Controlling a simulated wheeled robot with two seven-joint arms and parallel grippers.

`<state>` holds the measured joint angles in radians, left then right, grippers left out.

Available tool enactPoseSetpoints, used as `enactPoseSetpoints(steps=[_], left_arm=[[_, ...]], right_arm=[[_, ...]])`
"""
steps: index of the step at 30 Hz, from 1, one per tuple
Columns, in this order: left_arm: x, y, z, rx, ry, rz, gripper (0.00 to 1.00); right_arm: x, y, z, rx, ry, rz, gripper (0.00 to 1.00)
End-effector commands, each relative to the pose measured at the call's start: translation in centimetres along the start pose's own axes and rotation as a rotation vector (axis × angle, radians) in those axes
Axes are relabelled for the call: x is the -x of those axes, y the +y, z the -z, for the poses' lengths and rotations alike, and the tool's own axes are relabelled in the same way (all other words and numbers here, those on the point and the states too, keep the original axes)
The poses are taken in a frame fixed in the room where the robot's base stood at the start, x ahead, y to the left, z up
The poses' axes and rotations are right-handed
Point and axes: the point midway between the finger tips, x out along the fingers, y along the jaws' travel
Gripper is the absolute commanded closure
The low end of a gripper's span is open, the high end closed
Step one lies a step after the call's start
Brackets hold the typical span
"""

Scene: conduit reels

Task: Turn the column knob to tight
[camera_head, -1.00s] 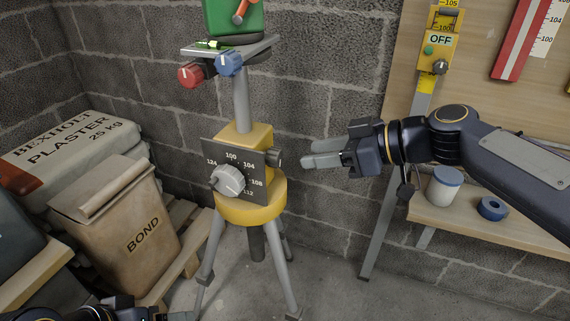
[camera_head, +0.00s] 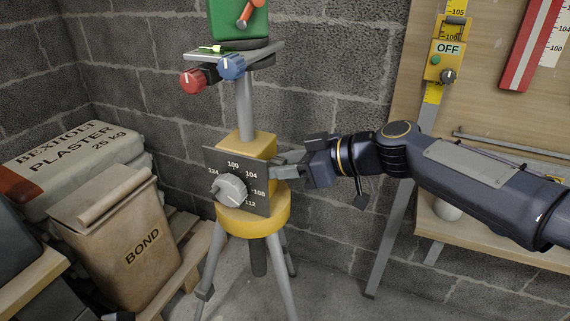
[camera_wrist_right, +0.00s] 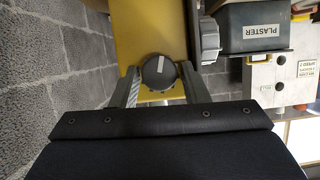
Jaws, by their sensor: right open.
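The column knob (camera_wrist_right: 159,72) is a dark round knob with a pale pointer line, on the side of the yellow column block (camera_head: 263,145). In the wrist view it sits between the two fingers of my right gripper (camera_wrist_right: 160,78), which is open, with a finger on either side. I cannot tell whether the fingers touch it. In the head view my right gripper (camera_head: 278,167) reaches the block from the right and hides the knob. A grey dial plate (camera_head: 246,198) with numbers and a pale grey knob (camera_head: 231,189) faces forward on the block.
Red (camera_head: 193,81) and blue (camera_head: 231,66) knobs sit higher on the tripod. Bags of plaster (camera_head: 75,165) and bond (camera_head: 125,245) stand at left. The block wall is close behind.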

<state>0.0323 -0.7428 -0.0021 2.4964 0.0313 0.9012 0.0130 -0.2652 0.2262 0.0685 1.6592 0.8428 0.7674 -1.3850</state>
Motion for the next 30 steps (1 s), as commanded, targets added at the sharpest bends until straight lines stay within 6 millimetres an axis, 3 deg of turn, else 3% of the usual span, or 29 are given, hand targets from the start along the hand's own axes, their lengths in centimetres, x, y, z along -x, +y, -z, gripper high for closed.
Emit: enactPoseSetpoints(steps=[1, 8, 20, 30], left_arm=[[0.0, 0.0, 0.0, 0.0, 0.0, 0.0, 0.21], [0.0, 0.0, 0.0, 0.0, 0.0, 0.0, 0.21], [0.04, 0.02, 0.02, 0.0, 0.0, 0.0, 0.21], [0.28, 0.13, 0.14, 0.0, 0.0, 0.0, 0.21]], right_arm=[[0.02, 0.01, 0.0, 0.0, 0.0, 0.0, 0.63], [0.04, 0.01, -0.01, 0.0, 0.0, 0.0, 0.91], [0.07, 0.2, -0.04, -0.083, 0.0, 0.032, 0.91], [0.07, 0.48, -0.13, -0.341, -0.001, 0.139, 0.91]])
